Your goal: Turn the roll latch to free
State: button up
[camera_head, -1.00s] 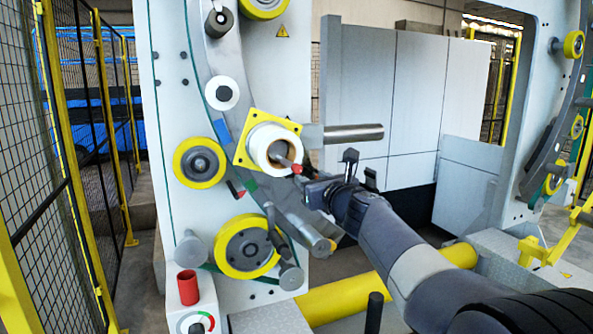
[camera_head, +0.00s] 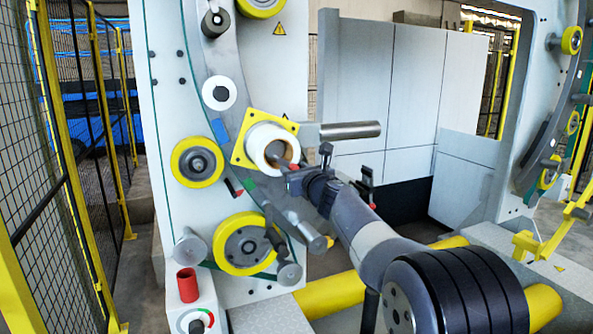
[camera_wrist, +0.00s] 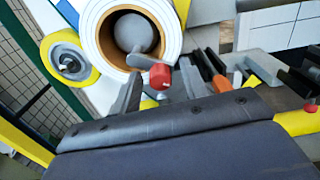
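The roll latch is a grey lever at the mouth of a white roll (camera_head: 258,150). Its red tip (camera_head: 293,167) points to the lower right of the roll's core. In the wrist view the lever's red tip (camera_wrist: 160,75) shows just below the roll's opening, and the white roll (camera_wrist: 105,25) is at the top. My gripper (camera_head: 346,162) is just right of the red tip in the head view. Whether a finger touches the latch cannot be told.
A yellow square plate (camera_head: 240,152) sits behind the roll. A grey bar (camera_head: 350,130) sticks out to the right above my gripper. Another grey roller (camera_head: 312,238) is below it. Yellow wheels (camera_head: 198,162) and a red cup (camera_head: 187,285) are to the left.

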grip_shut()
jog(key=shift+n, duration=0.3)
notch_tip(320, 180, up, 3)
jog(key=n+b, duration=0.2)
jog(key=n, duration=0.8)
jog(key=shift+r+n+b, duration=0.1)
jog(key=shift+n+b, duration=0.2)
jog(key=shift+n, duration=0.1)
jog(key=n, duration=0.2)
jog(key=n+b, duration=0.1)
jog(key=shift+s+a+r+n, duration=0.15)
jog(key=shift+a+r+n, duration=0.15)
jog(key=shift+a+r, duration=0.1)
jog(key=n+b, duration=0.1)
jog(key=n, duration=0.2)
jog(key=a+n, duration=0.1)
jog(key=n, duration=0.2)
jog(key=s+a+n+b, duration=0.1)
jog(key=n, duration=0.2)
jog(key=shift+r+b, duration=0.35)
jog(key=shift+r, duration=0.05)
